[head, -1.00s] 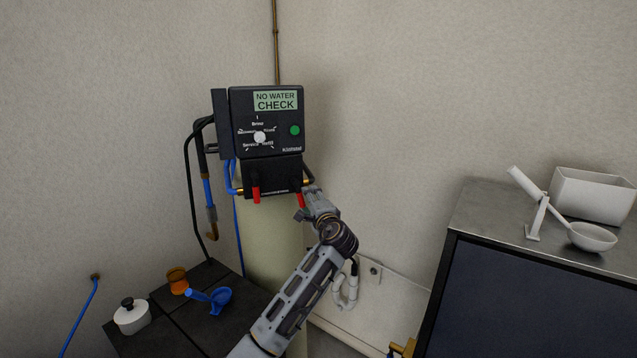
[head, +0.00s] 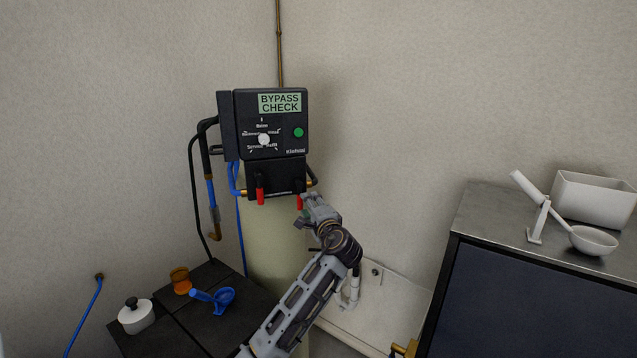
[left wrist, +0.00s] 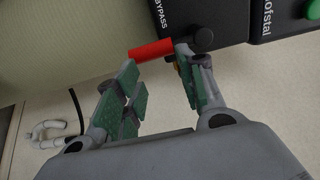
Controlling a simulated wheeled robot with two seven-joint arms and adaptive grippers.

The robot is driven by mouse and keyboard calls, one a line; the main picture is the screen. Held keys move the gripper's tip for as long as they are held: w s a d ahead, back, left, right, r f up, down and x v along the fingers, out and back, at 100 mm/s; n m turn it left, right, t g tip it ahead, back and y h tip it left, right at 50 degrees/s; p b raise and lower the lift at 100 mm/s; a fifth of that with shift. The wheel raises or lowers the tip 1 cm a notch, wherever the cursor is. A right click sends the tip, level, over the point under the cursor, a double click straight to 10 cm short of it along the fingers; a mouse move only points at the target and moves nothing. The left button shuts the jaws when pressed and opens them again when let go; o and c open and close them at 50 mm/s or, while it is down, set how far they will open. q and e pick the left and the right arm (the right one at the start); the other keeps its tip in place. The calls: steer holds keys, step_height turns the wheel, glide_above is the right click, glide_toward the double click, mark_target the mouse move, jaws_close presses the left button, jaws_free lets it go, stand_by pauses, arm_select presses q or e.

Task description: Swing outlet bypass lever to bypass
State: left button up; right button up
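The black control unit (head: 272,140) is mounted on a pale tank, and its display (head: 280,103) reads "BYPASS CHECK". Two red levers hang below its lower block: a left one (head: 260,197) and a right one (head: 299,202). My left gripper (head: 308,206) is just below and beside the right lever. In the left wrist view this red lever (left wrist: 151,50) lies at the fingertips of my left gripper (left wrist: 158,62), near a "BYPASS" label (left wrist: 161,14). The fingers are spread apart; whether one touches the lever is unclear. My right gripper is not in view.
A black table (head: 185,315) at lower left holds a white pot (head: 136,318), an orange cup (head: 180,281) and a blue scoop (head: 222,297). A steel-topped cabinet (head: 480,215) stands at right with a white bin (head: 592,200) and white scoop (head: 592,239). Hoses run left of the unit.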

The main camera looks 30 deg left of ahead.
arm_select(q)
steer(key=v, duration=0.4)
steer(key=shift+w+d, duration=0.1)
steer(key=shift+w, duration=0.1)
steer(key=shift+f, duration=0.1)
stand_by(0.3)
stand_by(0.3)
